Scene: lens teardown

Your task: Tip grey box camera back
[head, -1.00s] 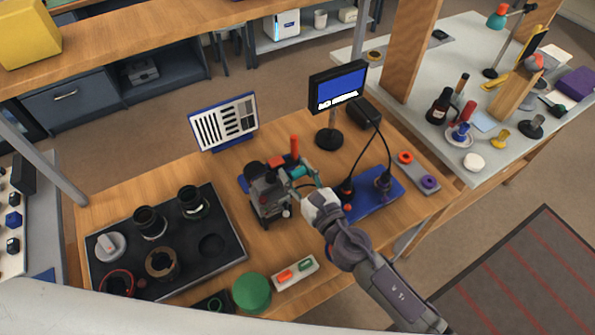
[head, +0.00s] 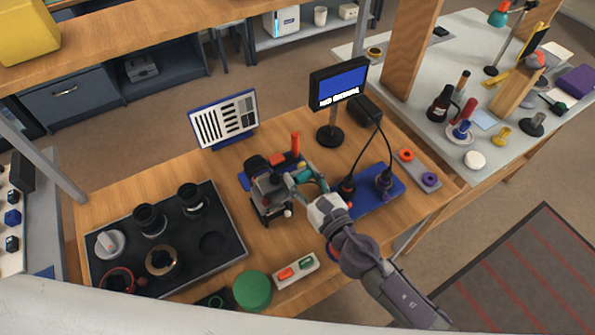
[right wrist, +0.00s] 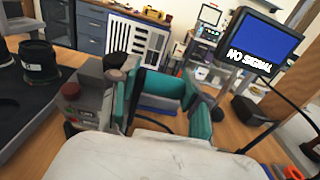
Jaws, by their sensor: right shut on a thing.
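The grey box camera (head: 266,188) stands at the middle of the wooden bench in the head view, with a dark round part on top and its lower edge near the bench top. It looks slightly tilted; whether its base is fully off the surface I cannot tell. My right gripper (head: 301,181) is at its right side, with teal fingers shut on it. In the right wrist view the camera (right wrist: 84,100) is at the left, beside the teal fingers of my gripper (right wrist: 165,98), which hide part of it. My left gripper is not in view.
A black tray (head: 232,258) with lens parts lies left. A blue stand (head: 365,205) with cabled parts is close on the right. A monitor (head: 338,85) and a striped chart (head: 224,120) stand behind. A green disc (head: 253,290) and a small switch box (head: 296,271) lie in front.

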